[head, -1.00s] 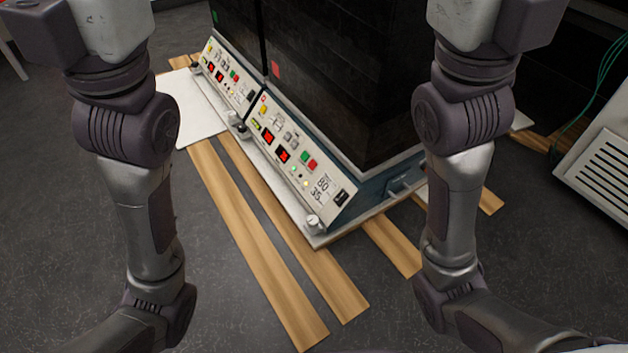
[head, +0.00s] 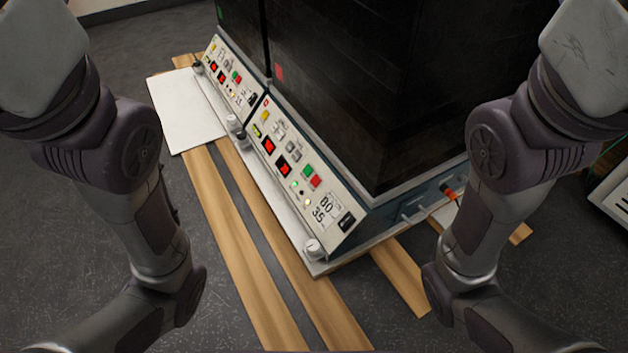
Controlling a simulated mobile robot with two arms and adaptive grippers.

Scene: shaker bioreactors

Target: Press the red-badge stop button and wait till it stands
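The nearer shaker (head: 400,100) is a dark box with a red square badge (head: 279,72) on its side. Its sloped white control panel (head: 345,200) faces lower left. The panel has a red button (head: 316,182) beside a green button (head: 308,171), lit red displays (head: 283,166) and a label reading 80 and 35. The farther shaker (head: 240,35) has a green badge (head: 219,12) and a similar panel with its own red and green buttons. Only my arm links show, one at each side. Both grippers are out of view. Whether the platform moves cannot be told.
Wooden planks (head: 240,255) lie on the grey floor (head: 100,60) under and in front of the shakers. A white board (head: 185,112) lies at the left. An orange connector (head: 447,191) is at the near shaker's right side. A white vented unit (head: 612,195) stands at the far right.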

